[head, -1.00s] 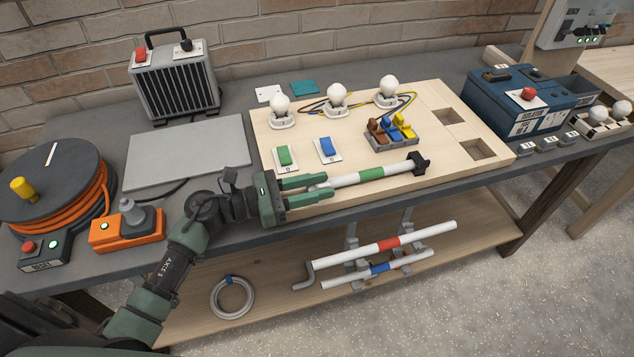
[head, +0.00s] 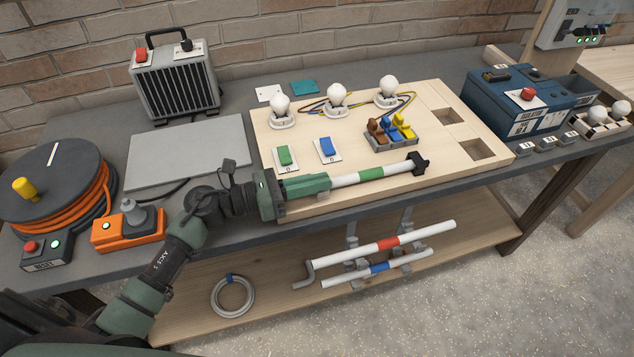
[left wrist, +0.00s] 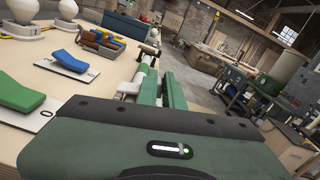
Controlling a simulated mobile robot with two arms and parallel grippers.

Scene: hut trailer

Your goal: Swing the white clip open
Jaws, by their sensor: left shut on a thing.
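A white tube with a green band (head: 371,174) extends along the front of the pale wooden board (head: 300,203), with a black piece (head: 419,163) at its right end. My left gripper (head: 328,182) is shut on the left end of this tube. Its fingers also show in the left wrist view (left wrist: 163,85), with the tube (left wrist: 147,62) running on beyond them. The fingers hide the tube's gripped end. I cannot make out a separate white clip for certain. My right gripper is in neither view.
White bulbs (head: 337,95), a green switch (head: 285,156), a blue switch (head: 327,149) and a block with brown, blue and yellow levers (head: 391,134) stand on the board behind the tube. White tubes with red (head: 388,244) and blue bands are on the lower shelf.

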